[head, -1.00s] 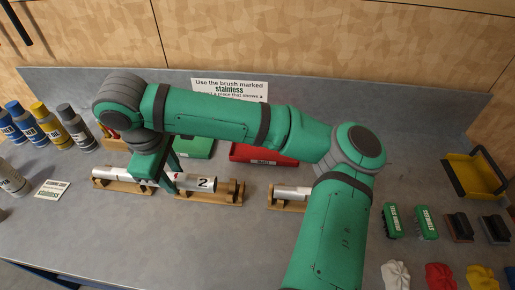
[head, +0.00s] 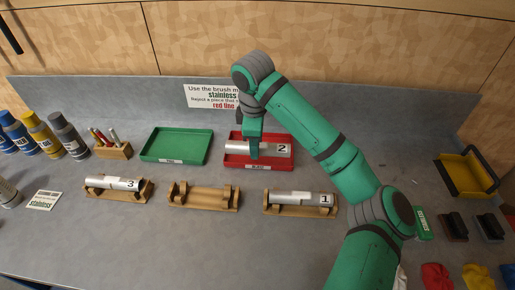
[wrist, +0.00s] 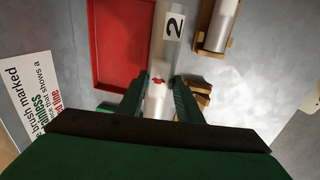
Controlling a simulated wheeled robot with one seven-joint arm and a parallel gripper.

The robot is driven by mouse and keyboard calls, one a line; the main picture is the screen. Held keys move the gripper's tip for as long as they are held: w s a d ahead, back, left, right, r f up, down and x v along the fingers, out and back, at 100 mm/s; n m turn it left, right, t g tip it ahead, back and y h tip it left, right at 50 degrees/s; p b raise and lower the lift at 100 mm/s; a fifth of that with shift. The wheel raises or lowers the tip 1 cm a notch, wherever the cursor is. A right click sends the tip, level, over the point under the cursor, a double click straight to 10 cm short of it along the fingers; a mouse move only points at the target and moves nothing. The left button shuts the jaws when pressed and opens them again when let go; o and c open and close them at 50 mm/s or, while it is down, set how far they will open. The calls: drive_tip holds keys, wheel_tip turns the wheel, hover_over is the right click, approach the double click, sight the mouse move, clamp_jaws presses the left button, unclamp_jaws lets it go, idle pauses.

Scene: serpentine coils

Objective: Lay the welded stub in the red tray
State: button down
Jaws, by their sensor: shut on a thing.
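The welded stub marked 2 (head: 276,149) is a silver pipe lying level between the fingers of my gripper (head: 254,155). In the head view it shows over the red tray (head: 283,164). In the wrist view the stub (wrist: 161,50) crosses the tray's right edge (wrist: 150,40), and a red mark shows on it between the fingertips (wrist: 160,90). The stub looks held above the tray, but the height of the gap is hard to tell. My gripper is shut around the stub's middle.
A green tray (head: 177,157) stands left of the red one. In front are an empty wooden cradle (head: 204,197), stub 3 (head: 112,183) in the left cradle and stub 1 (head: 300,198) in the right cradle. A sign (head: 212,97) stands behind the red tray.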

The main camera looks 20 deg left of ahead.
drive_tip(key=shift+w+a+f, duration=0.45)
drive_tip(key=shift+w+f, duration=0.9)
drive_tip(key=shift+w, duration=0.25)
drive_tip(key=shift+w+a+f, duration=0.5)
drive_tip(key=shift+w+f, duration=0.9)
drive_tip(key=shift+w, duration=0.15)
drive_tip(key=shift+w+a+f, duration=0.45)
drive_tip(key=shift+w+f, duration=0.9)
drive_tip(key=shift+w, duration=0.25)
drive_tip(key=shift+d+f, duration=0.1)
drive_tip(key=shift+f, duration=1.35)
drive_tip(key=shift+f, duration=0.35)
drive_tip(key=shift+f, duration=0.25)
drive_tip(key=c, duration=1.3)
unclamp_jaws()
drive_tip(key=shift+o, duration=0.2)
